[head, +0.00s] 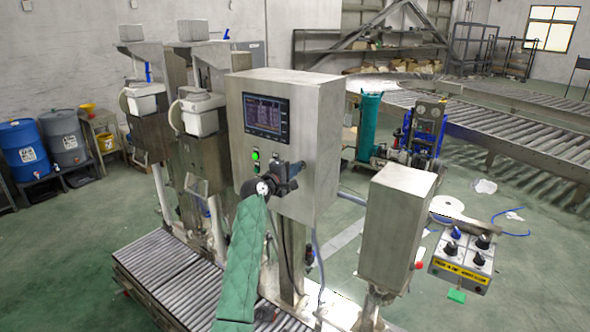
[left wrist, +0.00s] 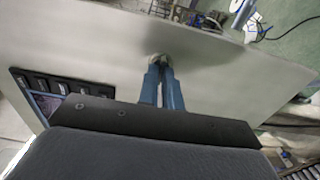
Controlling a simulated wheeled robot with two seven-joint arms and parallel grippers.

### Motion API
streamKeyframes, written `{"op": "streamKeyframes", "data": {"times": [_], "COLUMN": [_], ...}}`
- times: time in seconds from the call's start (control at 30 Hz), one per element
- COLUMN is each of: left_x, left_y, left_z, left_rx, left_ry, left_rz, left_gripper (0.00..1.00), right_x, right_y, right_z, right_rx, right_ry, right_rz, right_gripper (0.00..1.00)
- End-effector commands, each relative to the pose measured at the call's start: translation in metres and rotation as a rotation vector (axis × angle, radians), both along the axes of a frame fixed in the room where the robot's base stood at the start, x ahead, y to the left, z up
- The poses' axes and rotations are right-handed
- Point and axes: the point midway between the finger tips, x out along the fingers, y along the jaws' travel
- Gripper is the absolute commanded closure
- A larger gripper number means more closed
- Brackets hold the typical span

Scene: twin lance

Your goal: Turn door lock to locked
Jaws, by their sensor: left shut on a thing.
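A grey metal control cabinet (head: 313,150) stands at the middle of the head view, and its pale door face (left wrist: 230,70) fills much of the left wrist view. A small round metal lock (left wrist: 155,58) is on that face. My left gripper (head: 297,168), on the green-sleeved arm, is up against the cabinet front. In the left wrist view its two blue fingers (left wrist: 161,70) are close together, with the tips shut on the lock. The fingers partly cover the lock, so I cannot tell its turn angle. In the head view the gripper hides it. My right gripper is not in view.
A display screen (head: 266,115) and a lit green button (head: 255,155) are on the cabinet front, left of the gripper. A smaller metal box (head: 397,225) and a knobbed control box (head: 463,258) stand to the right. A roller conveyor (head: 165,275) lies below left.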

Motion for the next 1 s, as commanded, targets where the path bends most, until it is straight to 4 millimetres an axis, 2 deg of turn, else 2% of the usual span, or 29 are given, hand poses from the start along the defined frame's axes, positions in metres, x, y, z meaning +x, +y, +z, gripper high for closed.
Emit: {"op": "streamKeyframes", "data": {"times": [0.33,0.37,0.4,0.47,0.77,1.0], "left_x": [0.001,0.001,0.0,0.0,-0.001,-0.023], "left_y": [0.001,0.001,0.001,0.001,0.001,0.018], "left_z": [0.001,0.001,0.001,0.001,-0.001,-0.005], "left_rx": [-0.002,-0.002,-0.002,-0.001,-0.001,0.0], "left_ry": [-0.001,-0.001,-0.001,0.0,0.001,-0.001], "left_rz": [0.002,0.002,0.002,0.002,0.001,0.002], "left_gripper": [1.0,0.88,0.8,0.72,0.72,0.72], "right_x": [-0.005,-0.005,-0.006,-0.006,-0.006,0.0], "right_y": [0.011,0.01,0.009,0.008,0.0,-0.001], "right_z": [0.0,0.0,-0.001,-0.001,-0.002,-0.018], "right_rx": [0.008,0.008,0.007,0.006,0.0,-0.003], "right_ry": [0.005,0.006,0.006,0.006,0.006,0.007], "right_rz": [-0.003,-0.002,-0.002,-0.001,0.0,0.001], "right_gripper": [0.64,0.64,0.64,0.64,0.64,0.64]}}
